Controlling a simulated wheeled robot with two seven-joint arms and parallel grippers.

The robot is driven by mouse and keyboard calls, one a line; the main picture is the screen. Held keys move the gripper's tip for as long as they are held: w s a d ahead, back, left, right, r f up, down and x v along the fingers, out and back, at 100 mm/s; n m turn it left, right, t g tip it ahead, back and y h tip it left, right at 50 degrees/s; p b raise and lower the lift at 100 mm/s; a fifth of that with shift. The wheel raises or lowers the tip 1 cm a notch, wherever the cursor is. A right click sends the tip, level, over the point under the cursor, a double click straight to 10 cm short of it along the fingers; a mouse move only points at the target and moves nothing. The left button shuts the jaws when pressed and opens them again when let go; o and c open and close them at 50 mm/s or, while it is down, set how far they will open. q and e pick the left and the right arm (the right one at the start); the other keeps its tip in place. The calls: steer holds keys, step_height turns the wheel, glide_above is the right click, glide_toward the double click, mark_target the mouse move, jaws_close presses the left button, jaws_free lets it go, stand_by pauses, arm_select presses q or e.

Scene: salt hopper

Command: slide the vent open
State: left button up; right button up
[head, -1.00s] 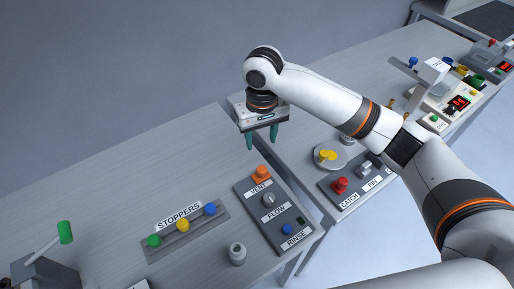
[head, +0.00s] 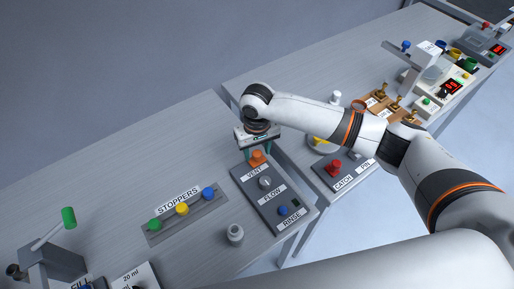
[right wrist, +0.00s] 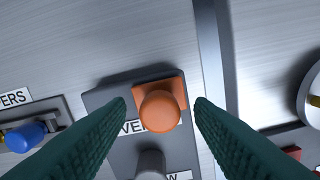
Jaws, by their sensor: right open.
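The vent is an orange slider knob (head: 257,158) at the top of a dark grey control panel (head: 254,185), with a white VENT label (head: 253,175) just below it. In the right wrist view the round orange knob (right wrist: 160,110) stands on a square orange base, between the two green fingers. My right gripper (head: 259,156) is open at the knob, with a finger on each side; in the right wrist view (right wrist: 160,103) gaps show between the fingers and the knob. My left gripper is not in view.
The same panel has a grey FLOW knob (head: 265,182) and a blue RINSE button (head: 283,210). A STOPPERS rack (head: 190,217) with green, yellow and blue stoppers lies to the left. A small grey cup (head: 235,234) stands nearby. A second table with a red CATCH knob (head: 334,168) lies to the right.

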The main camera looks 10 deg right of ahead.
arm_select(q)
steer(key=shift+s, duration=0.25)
arm_select(e)
jaws_close()
steer(key=shift+a+r, duration=0.1)
steer(key=shift+a, duration=0.05)
steer(key=a+p, duration=0.1)
steer(key=s+a+p, duration=0.1)
steer(key=a+p, duration=0.1)
steer(key=s+a+p, duration=0.1)
steer(key=shift+a+r, duration=0.1)
steer(key=shift+a, duration=0.05)
steer(key=shift+a+f, duration=0.2)
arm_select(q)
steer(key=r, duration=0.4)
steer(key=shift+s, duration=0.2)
